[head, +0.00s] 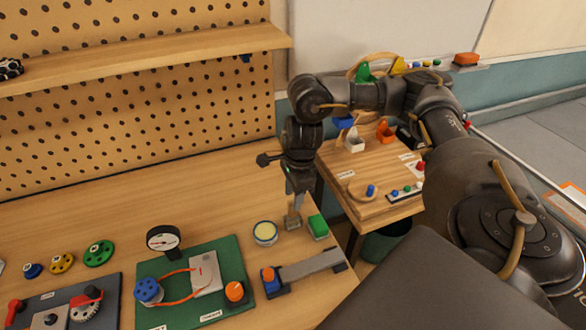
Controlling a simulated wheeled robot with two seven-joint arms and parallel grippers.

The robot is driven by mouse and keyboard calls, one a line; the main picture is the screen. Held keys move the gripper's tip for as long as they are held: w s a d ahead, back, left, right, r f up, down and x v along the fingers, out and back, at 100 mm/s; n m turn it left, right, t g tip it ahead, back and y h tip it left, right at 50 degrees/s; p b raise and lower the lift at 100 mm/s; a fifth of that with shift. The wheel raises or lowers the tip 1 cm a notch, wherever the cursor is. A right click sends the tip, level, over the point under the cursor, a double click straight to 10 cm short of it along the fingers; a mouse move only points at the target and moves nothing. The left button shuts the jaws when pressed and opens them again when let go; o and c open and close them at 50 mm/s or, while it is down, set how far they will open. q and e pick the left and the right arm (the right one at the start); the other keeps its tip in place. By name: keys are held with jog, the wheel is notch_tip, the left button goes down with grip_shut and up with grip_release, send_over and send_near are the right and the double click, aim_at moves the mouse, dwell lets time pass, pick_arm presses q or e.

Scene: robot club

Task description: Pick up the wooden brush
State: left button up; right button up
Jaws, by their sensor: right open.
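My right gripper (293,213) points down over the right end of the wooden workbench, with its fingertips low near the bench top. It is open. A small tan-brown piece (292,223) shows right at the fingertips; it may be the wooden brush, but it is too small and too covered by the fingers to be sure. A round tin (265,233) with a pale yellow top stands just left of the fingertips. A green block (318,226) lies just right of them. My left gripper is not in view.
A grey strip with an orange knob (269,275) lies in front of the gripper. A green board (205,255) with a gauge (163,240) lies to its left. A wooden side table (385,209) with small parts stands right, beyond the bench edge. The bench behind is clear.

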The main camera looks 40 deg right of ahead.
aim_at(293, 213)
jog(key=shift+s+a+f+p, duration=0.15)
jog(key=shift+f+p, duration=0.15)
jog(key=shift+f, duration=1.05)
jog(key=shift+a+f+p, duration=0.15)
jog(key=shift+f+p, duration=0.15)
jog(key=shift+f, duration=1.05)
jog(key=shift+c, duration=0.3)
grip_shut()
